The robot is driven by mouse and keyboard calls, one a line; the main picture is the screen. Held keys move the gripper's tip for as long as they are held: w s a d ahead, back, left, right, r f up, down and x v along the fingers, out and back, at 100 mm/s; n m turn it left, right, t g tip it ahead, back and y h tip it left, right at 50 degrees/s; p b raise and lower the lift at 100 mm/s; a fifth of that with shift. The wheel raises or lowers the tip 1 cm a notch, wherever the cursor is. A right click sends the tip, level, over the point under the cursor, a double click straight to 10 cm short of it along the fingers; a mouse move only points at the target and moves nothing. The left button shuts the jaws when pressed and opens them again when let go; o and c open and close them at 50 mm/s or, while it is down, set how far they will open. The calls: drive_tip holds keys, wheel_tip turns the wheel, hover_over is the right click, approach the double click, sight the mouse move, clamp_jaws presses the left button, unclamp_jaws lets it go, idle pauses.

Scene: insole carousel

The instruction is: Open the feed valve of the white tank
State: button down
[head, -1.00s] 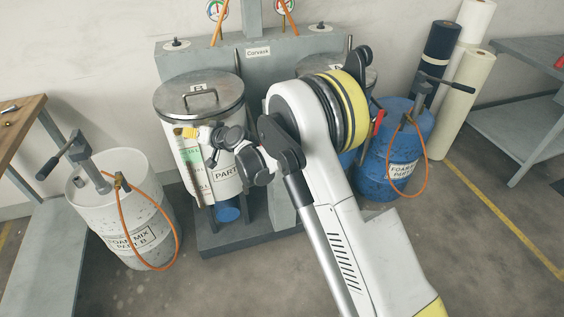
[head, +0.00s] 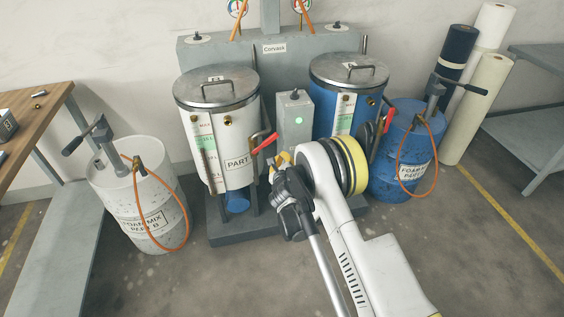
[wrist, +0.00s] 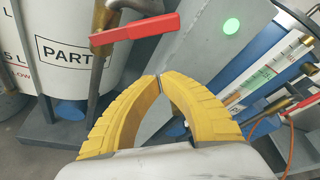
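The white tank (head: 222,130) with a metal lid stands left of centre in the head view, and its PART label shows in the wrist view (wrist: 80,52). Its feed valve has a red lever (head: 265,143) on a brassy pipe at the tank's right side. In the wrist view the red lever (wrist: 135,34) runs across the picture, just beyond my fingertips. My gripper (head: 281,160) is right of and slightly below the lever. In the wrist view its yellow fingers (wrist: 160,77) meet at the tips with nothing between them. Contact with the lever cannot be told.
A grey control box (head: 295,122) with a lit green light stands between the white tank and the blue tank (head: 335,105). The blue tank has its own red lever (head: 388,138). A white drum (head: 140,205) and a blue drum (head: 398,185) flank the stand. Floor in front is clear.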

sight(271, 141)
drive_tip(key=b+x, duration=0.2)
drive_tip(key=x, duration=0.4)
drive_tip(key=a+r, duration=0.1)
drive_tip(key=s+a+r+b, duration=0.1)
drive_tip(key=r, duration=0.1)
drive_tip(key=shift+s+a+r, duration=0.15)
drive_tip(key=shift+a+r+n, duration=0.2)
drive_tip(key=shift+r+n, duration=0.2)
drive_tip(key=shift+n, duration=0.1)
drive_tip(key=shift+s+a+r+n+t+h, duration=0.1)
drive_tip(key=shift+a+r+n+t+h, duration=0.2)
drive_tip(key=shift+r+n, duration=0.25)
drive_tip(key=shift+s+a+r+n+t+h, duration=0.1)
drive_tip(key=shift+a+r+n+t+h, duration=0.2)
drive_tip(key=shift+n, duration=0.35)
drive_tip(key=shift+s+a+r+n+t+h, duration=0.2)
drive_tip(key=shift+s+a+r+n+t, duration=0.05)
drive_tip(key=shift+a+r+n, duration=0.5)
drive_tip(key=shift+s+a+r+n+t+h, duration=0.25)
drive_tip(key=shift+a+r+n, duration=0.4)
drive_tip(key=shift+a, duration=0.35)
